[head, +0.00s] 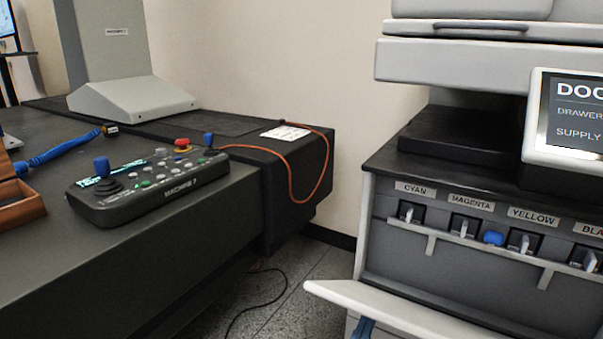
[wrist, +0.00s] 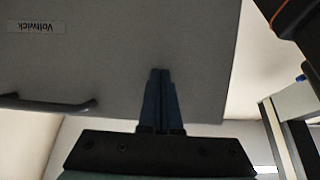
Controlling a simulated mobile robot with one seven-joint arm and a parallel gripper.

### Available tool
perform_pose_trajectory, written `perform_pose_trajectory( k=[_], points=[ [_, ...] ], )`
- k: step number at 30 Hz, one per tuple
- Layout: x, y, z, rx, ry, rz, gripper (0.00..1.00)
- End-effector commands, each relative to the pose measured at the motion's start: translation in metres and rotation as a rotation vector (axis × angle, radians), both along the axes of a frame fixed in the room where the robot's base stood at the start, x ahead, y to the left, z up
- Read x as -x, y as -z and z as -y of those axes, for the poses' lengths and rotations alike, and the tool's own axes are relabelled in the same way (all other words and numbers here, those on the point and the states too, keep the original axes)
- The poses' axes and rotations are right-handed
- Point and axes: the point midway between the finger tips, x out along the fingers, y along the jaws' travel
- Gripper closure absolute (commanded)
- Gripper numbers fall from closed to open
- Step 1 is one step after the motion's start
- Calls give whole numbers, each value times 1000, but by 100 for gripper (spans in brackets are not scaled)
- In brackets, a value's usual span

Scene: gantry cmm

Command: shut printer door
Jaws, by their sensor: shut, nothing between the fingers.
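The printer (head: 450,270) stands at the right with its white front door (head: 400,308) swung down and open. Inside the opening is a row of levers labelled CYAN, MAGENTA, YELLOW and a partly cut-off one. In the wrist view, a pale panel (wrist: 200,45) with an upside-down Voltwick label and a dark handle (wrist: 45,103) fills much of the picture; it looks like the door's outer face. My gripper (wrist: 161,72) is shut and empty in front of this panel; contact cannot be told. A blue bit of it shows below the door (head: 362,328) in the head view.
A dark machine table (head: 220,210) on the left carries a control box (head: 145,185) with joystick and buttons. An orange cable (head: 288,165) hangs over its end. Speckled floor (head: 315,275) is free between table and printer, with a black cable on it.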

Motion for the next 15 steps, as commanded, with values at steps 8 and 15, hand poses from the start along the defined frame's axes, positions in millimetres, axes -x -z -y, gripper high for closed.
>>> perform_pose_trajectory(
  k=[8, 15],
  points=[
    [-6, -14, 4, 0, 1, 6, 100],
    [-17, -30, 10, 0, 1, 5, 100]
  ],
)
